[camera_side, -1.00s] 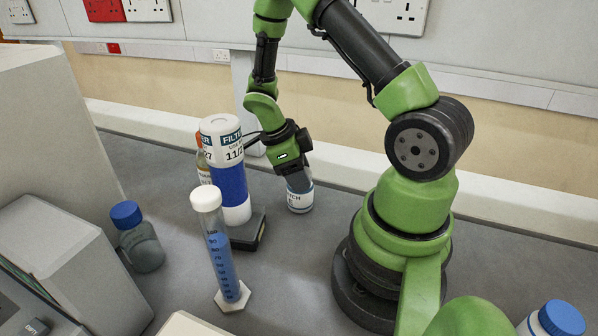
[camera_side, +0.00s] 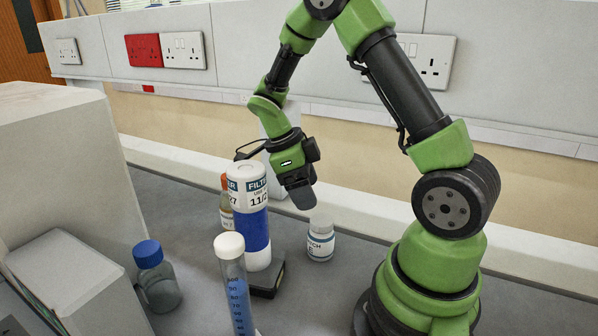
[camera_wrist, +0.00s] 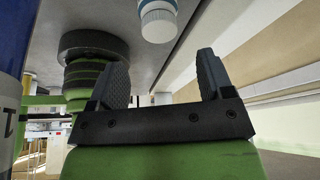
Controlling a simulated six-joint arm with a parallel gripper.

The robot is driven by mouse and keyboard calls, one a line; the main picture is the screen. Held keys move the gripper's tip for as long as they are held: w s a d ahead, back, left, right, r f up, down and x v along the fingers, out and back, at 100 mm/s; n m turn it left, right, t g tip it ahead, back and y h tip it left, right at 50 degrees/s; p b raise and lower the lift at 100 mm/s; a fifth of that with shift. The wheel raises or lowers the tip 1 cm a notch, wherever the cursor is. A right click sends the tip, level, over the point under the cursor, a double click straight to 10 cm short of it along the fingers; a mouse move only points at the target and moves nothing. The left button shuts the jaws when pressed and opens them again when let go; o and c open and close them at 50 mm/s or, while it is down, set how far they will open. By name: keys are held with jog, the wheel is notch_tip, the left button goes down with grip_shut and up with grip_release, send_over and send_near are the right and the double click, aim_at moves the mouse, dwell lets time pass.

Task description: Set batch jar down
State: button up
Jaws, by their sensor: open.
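The batch jar (camera_side: 321,240) is a small white jar with a blue-edged label and pale cap. It stands upright on the grey bench, right of the filter bottle. My gripper (camera_side: 302,194) is above and slightly left of it, apart from it, pointing down. In the wrist view my gripper (camera_wrist: 162,68) has its two dark fingers spread with nothing between them. The jar (camera_wrist: 158,22) shows there at the top edge, cut off by the frame, beyond the fingertips.
A tall filter bottle (camera_side: 256,229) stands close left of my gripper on a dark base (camera_side: 267,280), with an orange-capped bottle (camera_side: 226,200) beside it. A measuring cylinder (camera_side: 237,290) is in front. A blue-capped bottle (camera_side: 157,280) is further left. Bench right of the jar is clear up to my base.

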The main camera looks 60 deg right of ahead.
jog(key=a+r+n+t, duration=0.35)
jog(key=r+n, duration=0.25)
jog(key=r, duration=0.3)
jog(key=s+a+r+n+t+y, duration=0.2)
jog(key=s+a+r+n+t, duration=0.2)
jog(key=n, duration=0.6)
jog(key=s+a+r+n+t+y, duration=0.1)
jog(key=s+a+r+n+t, duration=0.2)
jog(key=a+n, duration=0.3)
jog(key=s+r+n, duration=0.1)
jog(key=n, duration=0.4)
jog(key=shift+s+a+t+y, duration=0.25)
jog(key=shift+s+t+y, duration=0.1)
jog(key=shift+s+y, duration=0.05)
jog(key=shift+r, duration=0.1)
